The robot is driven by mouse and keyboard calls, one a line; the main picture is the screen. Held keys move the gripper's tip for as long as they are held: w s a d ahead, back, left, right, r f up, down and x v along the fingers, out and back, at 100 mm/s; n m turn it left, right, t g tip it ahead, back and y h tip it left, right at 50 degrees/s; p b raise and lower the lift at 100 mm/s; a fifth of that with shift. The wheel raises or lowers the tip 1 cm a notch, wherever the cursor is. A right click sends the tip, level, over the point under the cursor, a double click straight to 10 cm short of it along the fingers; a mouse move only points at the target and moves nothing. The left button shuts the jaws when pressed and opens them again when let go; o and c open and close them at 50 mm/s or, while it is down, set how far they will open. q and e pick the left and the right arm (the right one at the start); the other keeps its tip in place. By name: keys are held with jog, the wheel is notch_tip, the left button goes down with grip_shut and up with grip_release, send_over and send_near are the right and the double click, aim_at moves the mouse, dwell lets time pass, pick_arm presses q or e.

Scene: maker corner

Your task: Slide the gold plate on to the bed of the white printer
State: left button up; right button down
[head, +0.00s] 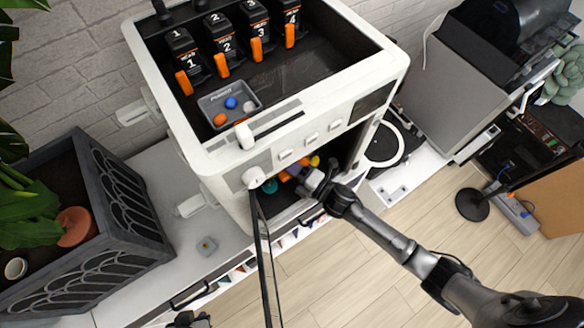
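The white printer (222,160) stands on a white bench with its dark glass door (264,262) swung open toward me. Its bed is mostly hidden inside the dark chamber, where small teal (270,186) and orange pieces show. I cannot make out a gold plate. The arm from the lower right reaches the chamber opening; its gripper, my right gripper (316,182), is at the opening, and its fingers are too small and hidden to read. A dark part at the bottom edge, seemingly my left gripper (190,319), is cut off and away from the printer.
The printer's top holds several numbered black spool units with orange parts and a grey tray (229,104) of small coloured balls. A dark planter (117,215) is at the left. A small grey item (207,246) lies on the bench. A turntable (385,146) stands right of the printer.

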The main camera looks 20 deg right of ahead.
jog(key=c, duration=1.1)
grip_release()
jog(key=o, duration=1.1)
jog(key=shift+f, duration=0.3)
jog(key=shift+f+b, duration=0.3)
jog(key=shift+b, duration=0.2)
jog(key=shift+s, duration=0.1)
jog(key=shift+s+d, duration=0.2)
jog(key=shift+s, duration=0.65)
